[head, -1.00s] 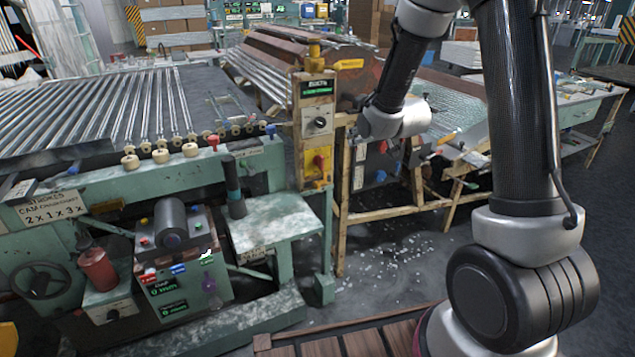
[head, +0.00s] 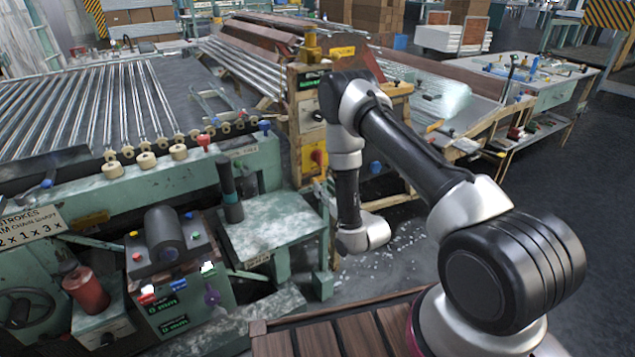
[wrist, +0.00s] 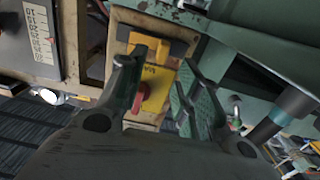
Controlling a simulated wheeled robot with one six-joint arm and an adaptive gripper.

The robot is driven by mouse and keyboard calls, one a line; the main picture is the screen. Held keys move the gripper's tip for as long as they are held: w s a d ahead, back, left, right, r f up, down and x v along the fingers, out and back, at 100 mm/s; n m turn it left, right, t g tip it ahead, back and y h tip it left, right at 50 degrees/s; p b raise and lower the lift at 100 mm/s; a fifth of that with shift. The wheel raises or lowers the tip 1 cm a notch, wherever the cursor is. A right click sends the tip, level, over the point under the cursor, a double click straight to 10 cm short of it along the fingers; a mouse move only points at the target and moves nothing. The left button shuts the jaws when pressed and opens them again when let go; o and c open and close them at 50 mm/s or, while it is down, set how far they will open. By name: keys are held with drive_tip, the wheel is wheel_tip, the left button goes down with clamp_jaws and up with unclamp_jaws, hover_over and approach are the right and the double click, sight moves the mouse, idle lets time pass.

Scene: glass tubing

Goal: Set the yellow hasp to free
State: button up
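On the wooden post (head: 308,132), a yellow plate (head: 317,158) shows low on the front, partly hidden by my arm. In the wrist view the yellow plate (wrist: 155,92) carries a red knob (wrist: 140,95). Above it is a thicker yellow-orange piece (wrist: 176,47), which looks like the hasp; its exact setting is not readable. My gripper (wrist: 160,72) is open and empty, its two dark fingers spread in front of the plate. I cannot tell whether they touch anything. In the head view the fingers are hidden by my arm.
Green machine framework (wrist: 260,40) is close on the right. In the head view a green ledge (head: 265,232) stands left of my arm, and glass bits lie on the floor (head: 410,250).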

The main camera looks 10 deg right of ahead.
sight(320, 180)
drive_tip(key=x, duration=0.5)
drive_tip(key=shift+c, duration=0.4)
clamp_jaws()
drive_tip(key=shift+a, duration=0.1)
